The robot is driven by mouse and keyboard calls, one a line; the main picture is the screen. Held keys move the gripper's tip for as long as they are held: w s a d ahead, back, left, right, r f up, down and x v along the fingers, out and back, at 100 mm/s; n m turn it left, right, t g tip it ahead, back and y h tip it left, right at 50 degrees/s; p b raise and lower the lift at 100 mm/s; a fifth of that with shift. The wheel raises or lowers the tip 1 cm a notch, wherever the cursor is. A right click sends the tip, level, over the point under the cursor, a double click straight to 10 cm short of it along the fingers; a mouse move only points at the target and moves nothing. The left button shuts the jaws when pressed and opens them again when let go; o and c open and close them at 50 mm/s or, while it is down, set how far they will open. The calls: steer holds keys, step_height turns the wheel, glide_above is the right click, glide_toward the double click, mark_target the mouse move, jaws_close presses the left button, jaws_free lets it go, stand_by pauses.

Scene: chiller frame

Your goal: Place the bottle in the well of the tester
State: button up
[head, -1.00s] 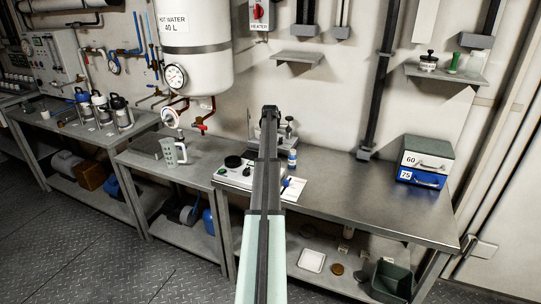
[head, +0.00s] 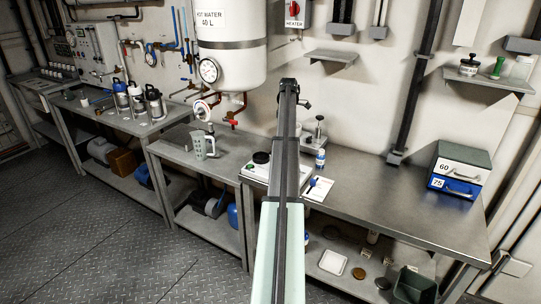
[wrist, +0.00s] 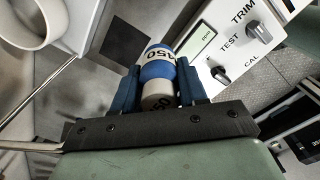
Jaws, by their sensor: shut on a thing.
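In the wrist view my gripper (wrist: 159,72) is shut on a bottle (wrist: 155,68) with a blue and white body and black digits. The fingers press on both sides of it. The tester (wrist: 235,40) lies just beyond, its white panel showing a small display and knobs marked TRIM, TEST and CAL. In the head view the tester (head: 253,174) sits on the bench, partly behind my arm, with a black round part on top. The held bottle and fingers are hidden or unclear there. I cannot make out the well.
A case marked 60 and 75 (head: 459,172) is at the right. The bench between is clear.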

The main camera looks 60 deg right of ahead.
steer(key=w+a+r, duration=0.2)
steer(key=w+a, duration=0.6)
steer(key=a, duration=0.1)
steer(key=shift+w+a+f, duration=0.1)
steer(key=shift+f, duration=2.25)
steer(key=shift+w+a+f, duration=0.1)
steer(key=shift+f, duration=2.25)
steer(key=shift+f, duration=0.15)
steer(key=o, duration=1.1)
step_height(320, 180, up, 12)
steer(key=shift+r, duration=0.15)
